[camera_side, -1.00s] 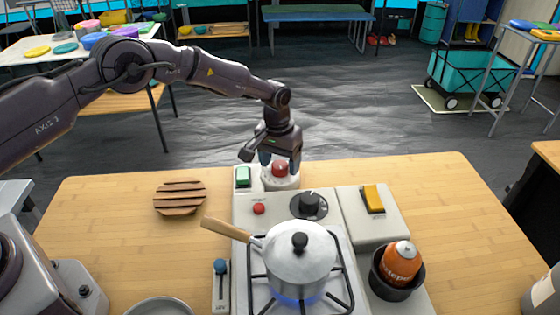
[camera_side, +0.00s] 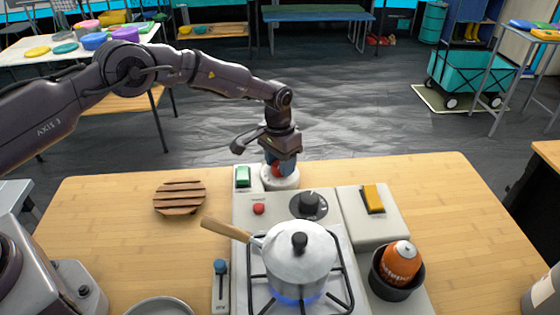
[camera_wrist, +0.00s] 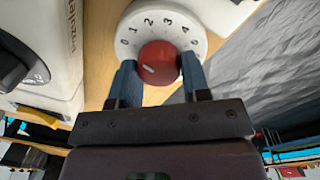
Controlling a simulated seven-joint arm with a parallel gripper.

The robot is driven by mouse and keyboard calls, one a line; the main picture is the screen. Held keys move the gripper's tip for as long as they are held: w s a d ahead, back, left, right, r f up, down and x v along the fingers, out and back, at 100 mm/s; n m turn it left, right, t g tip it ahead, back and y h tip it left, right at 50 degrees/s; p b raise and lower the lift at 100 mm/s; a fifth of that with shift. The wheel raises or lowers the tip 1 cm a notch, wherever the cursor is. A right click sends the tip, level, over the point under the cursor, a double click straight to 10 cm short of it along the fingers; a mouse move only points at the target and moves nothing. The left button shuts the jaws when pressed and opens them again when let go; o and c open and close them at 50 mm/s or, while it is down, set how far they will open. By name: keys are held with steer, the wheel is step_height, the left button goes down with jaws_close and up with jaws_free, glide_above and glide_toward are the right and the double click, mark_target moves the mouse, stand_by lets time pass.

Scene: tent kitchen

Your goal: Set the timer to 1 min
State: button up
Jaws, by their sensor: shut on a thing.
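The timer is a white round dial (camera_side: 281,183) with a red knob (camera_side: 277,170), at the back edge of the stove unit. In the wrist view, the dial face (camera_wrist: 152,18) carries numbers from 0 upward around its rim. The red knob (camera_wrist: 157,60) has a short white mark at its lower left; I cannot tell exactly which number it relates to. My gripper (camera_wrist: 160,72) has one blue finger on each side of the knob and is shut on it. In the side view, my gripper (camera_side: 279,165) comes from above and partly hides the knob.
A lidded pot (camera_side: 300,258) sits over a blue flame. An orange canister (camera_side: 402,262) and yellow switch (camera_side: 373,198) are right; a wooden trivet (camera_side: 180,198) is left.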

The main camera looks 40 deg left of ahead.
mark_target(278, 161)
steer(key=shift+m, duration=0.7)
steer(key=o, duration=0.9)
steer(key=r, duration=1.3)
steer(key=shift+w+a, duration=0.1)
steer(key=shift+a, duration=0.25)
